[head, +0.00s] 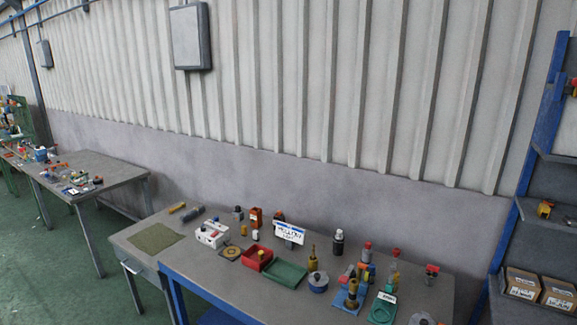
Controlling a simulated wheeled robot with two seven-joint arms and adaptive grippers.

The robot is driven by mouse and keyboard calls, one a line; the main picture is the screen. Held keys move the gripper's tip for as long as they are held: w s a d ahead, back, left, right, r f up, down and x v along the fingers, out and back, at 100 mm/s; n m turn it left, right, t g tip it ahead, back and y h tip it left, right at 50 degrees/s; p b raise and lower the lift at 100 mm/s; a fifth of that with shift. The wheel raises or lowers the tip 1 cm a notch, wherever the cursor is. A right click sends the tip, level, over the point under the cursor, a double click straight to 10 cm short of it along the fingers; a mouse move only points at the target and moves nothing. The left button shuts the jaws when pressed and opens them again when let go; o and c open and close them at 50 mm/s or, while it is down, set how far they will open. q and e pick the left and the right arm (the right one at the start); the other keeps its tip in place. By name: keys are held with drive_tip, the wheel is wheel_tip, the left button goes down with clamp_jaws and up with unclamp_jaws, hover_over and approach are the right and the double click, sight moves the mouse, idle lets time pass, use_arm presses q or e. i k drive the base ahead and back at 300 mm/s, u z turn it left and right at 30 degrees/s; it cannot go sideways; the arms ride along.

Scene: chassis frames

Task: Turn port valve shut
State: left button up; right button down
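I cannot single out the port valve for certain. Small valve-like fittings stand on the near workbench: a brass one with red parts on a blue base (340,299), and one on a green base (380,314) with a white tag (387,297). Neither of my grippers is in the head view.
The workbench (205,275) also bears a red bin (257,261), a green tray (285,274), a sign (289,232), a white box (212,235) and a green mat (156,238). Shelving with cardboard boxes (540,288) stands right; another table (115,177) is at left.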

sight(362, 266)
drive_tip(key=z, duration=0.95)
drive_tip(key=i, duration=0.25)
drive_tip(key=u, duration=0.4)
